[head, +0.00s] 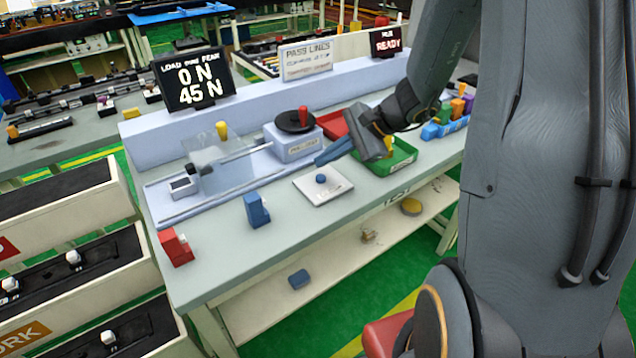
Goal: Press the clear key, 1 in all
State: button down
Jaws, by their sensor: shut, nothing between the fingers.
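A white plate (334,188) with a round blue button (321,179) lies on the bench near its front edge. It is the only push key I can make out, and the small print on the plate is too small to read. My gripper (319,162) is shut and empty, its blue fingers pointing down and left. In the picture the fingertips are just above and behind the blue button. I cannot tell the exact height, but a gap shows between them and the button.
A black display (193,80) reads 0 N and 45 N; another (386,41) reads READY. Behind are a red-handled press block (295,140) and a clear shield (218,165). A green tray (400,160) sits right.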

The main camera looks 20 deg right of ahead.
jog(key=shift+f+b, duration=0.5)
jog(key=shift+f, duration=0.3)
dwell(1.4)
jog(key=shift+f+b, duration=0.45)
jog(key=shift+f+b, duration=0.45)
dwell(0.7)
jog(key=shift+r, duration=0.1)
jog(key=shift+r+p, duration=0.65)
jog(key=shift+r, duration=0.15)
notch_tip(320, 180, up, 5)
jog(key=p, duration=0.3)
dwell(0.4)
